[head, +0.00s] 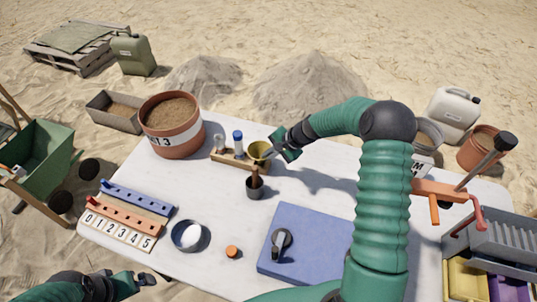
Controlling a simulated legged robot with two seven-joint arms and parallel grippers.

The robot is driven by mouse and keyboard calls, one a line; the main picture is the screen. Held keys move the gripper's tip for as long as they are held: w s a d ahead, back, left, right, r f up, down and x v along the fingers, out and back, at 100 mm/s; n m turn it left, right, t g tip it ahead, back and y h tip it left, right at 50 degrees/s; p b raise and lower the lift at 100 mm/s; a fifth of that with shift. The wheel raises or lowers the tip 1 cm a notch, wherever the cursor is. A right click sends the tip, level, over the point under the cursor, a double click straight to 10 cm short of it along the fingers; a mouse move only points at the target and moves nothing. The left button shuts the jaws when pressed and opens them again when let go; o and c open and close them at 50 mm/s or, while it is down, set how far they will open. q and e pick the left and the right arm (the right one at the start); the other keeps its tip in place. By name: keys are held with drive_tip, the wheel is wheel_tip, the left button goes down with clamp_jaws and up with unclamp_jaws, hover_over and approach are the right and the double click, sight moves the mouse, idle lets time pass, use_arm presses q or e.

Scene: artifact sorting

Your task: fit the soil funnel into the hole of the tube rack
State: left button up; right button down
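The soil funnel (259,149) is yellow-olive and shows its round mouth at the right end of the wooden tube rack (228,160). Its lower part is hard to see, so I cannot tell whether its stem is in a hole or above it. The rack also holds a white tube (220,143) and a blue-capped tube (238,140). My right gripper (276,151) reaches in from the right, its tips at the funnel's right rim; whether they grip it is too small to tell. My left gripper (141,276) is open and empty at the lower left, away from the rack.
A dark cup with a brown-handled tool (255,188) stands just in front of the rack. A large soil pot (172,127) is to its left.

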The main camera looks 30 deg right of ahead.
drive_tip(key=shift+f+b, duration=0.7)
drive_tip(key=shift+f, duration=0.35)
drive_tip(key=c, duration=1.6)
unclamp_jaws()
drive_tip(key=shift+o, duration=0.2)
drive_tip(key=shift+r, duration=0.1)
drive_tip(key=v, duration=1.6)
drive_tip(key=shift+r+p, duration=0.25)
drive_tip(key=shift+p, duration=0.1)
drive_tip(key=shift+d, duration=0.15)
